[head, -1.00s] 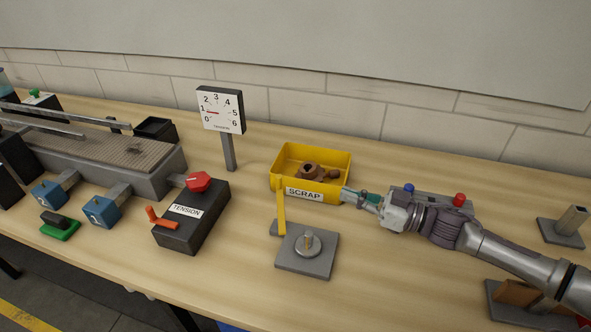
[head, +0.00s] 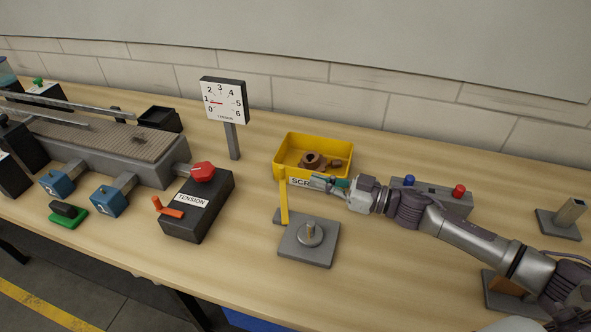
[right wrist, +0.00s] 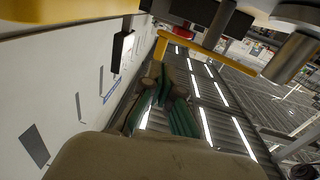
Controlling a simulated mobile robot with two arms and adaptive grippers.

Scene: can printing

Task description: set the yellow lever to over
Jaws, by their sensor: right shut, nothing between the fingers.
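The yellow lever (head: 284,201) stands upright from the left edge of a grey base plate (head: 311,253), in front of the yellow scrap bin. The plate also bears a round boss with a short pin (head: 311,233). My right gripper (head: 318,182) is shut and empty, just right of the lever's upper part and in front of the bin's label. A small gap seems to show between them in the head view. In the right wrist view a yellow bar, likely the lever (right wrist: 215,52), lies beyond my green-padded fingertips (right wrist: 160,85). My left gripper is not in view.
The scrap bin (head: 341,147) with brown parts stands right behind the lever. A black tension box (head: 200,219) with red knob and orange handle is to the left, below a dial gauge (head: 224,100). A grey box with blue and red buttons (head: 446,197) is behind my right arm.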

